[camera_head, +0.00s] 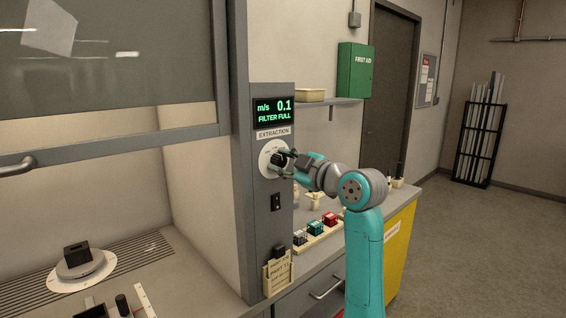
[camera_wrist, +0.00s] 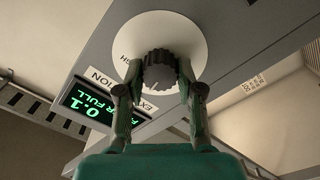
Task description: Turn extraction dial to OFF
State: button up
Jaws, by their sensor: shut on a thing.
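The extraction dial (camera_head: 276,161) is a dark ribbed knob on a round white plate (camera_head: 265,158), on the grey post below the EXTRACTION label (camera_head: 273,133). In the wrist view the dial (camera_wrist: 160,72) sits between the two fingers of my gripper (camera_wrist: 160,84), which are shut on its sides. My gripper (camera_head: 285,160) reaches the dial from the right in the head view. The display (camera_head: 273,112) above reads "m/s 0.1" and "FILTER FULL". The plate's markings are mostly hidden or too small to read, so I cannot tell the dial's setting.
A black switch (camera_head: 276,202) and a card holder (camera_head: 277,274) are lower on the post. A rack of coloured blocks (camera_head: 318,230) stands on the bench below my arm. The fume hood sash (camera_head: 110,60) is at left. A green first aid box (camera_head: 355,70) hangs behind.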

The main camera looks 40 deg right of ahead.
jog(key=n, duration=0.6)
jog(key=shift+f, duration=0.15)
jog(key=shift+n, duration=0.4)
jog(key=o, duration=1.2)
jog(key=shift+c, duration=0.2)
jog(key=shift+s, duration=0.1)
jog(key=s, duration=1.2)
jog(key=shift+d, duration=0.15)
jog(key=shift+w, duration=0.1)
